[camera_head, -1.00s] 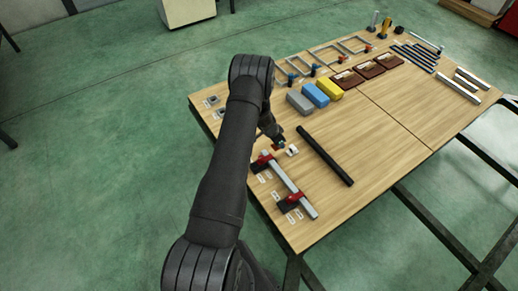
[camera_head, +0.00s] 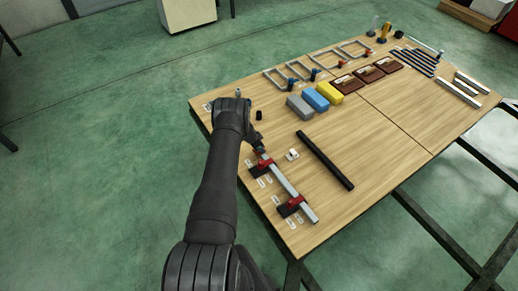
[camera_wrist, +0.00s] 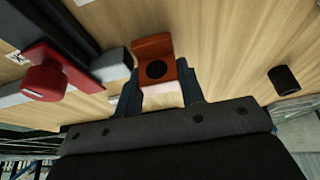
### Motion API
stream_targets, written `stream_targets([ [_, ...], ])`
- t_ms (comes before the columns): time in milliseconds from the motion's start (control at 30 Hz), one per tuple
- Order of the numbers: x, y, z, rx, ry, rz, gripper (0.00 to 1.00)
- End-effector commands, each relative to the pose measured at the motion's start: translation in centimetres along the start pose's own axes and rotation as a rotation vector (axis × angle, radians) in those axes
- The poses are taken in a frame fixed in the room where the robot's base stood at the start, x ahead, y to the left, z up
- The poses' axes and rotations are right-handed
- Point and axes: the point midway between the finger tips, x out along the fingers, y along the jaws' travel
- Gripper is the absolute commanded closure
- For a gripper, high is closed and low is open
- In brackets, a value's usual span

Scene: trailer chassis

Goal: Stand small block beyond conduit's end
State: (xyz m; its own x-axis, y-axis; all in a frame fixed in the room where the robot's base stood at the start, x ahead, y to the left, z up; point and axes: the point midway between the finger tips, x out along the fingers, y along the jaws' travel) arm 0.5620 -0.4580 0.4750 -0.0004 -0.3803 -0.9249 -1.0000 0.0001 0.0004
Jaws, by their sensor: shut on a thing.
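My gripper (camera_wrist: 163,92) is shut on a small orange block (camera_wrist: 158,46) with a dark round spot on its face. In the wrist view the block is just beyond the near end of a grey square conduit (camera_wrist: 112,64), with a narrow gap between them. I cannot tell whether the block touches the table. In the head view the conduit (camera_head: 287,184) lies at the left part of the table, held in red clamps (camera_head: 291,205). My gripper (camera_head: 261,150) is at its upper end there, and the block is mostly hidden.
A black cylinder (camera_wrist: 284,80) stands beside my gripper, also in the head view (camera_head: 259,115). A small white piece (camera_head: 292,154) and a long black bar (camera_head: 325,160) lie to the right. Grey, blue and yellow blocks (camera_head: 316,99) are farther back. The table's middle is clear.

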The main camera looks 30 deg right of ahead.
Motion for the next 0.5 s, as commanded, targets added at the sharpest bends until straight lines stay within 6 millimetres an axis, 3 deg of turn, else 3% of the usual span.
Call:
stream_targets([
  [133,1.12,0.0,0.44,0.0,0.0,-0.001,0.86],
  [500,1.41,0.01,0.56,0.0,0.0,-0.001,0.86],
])
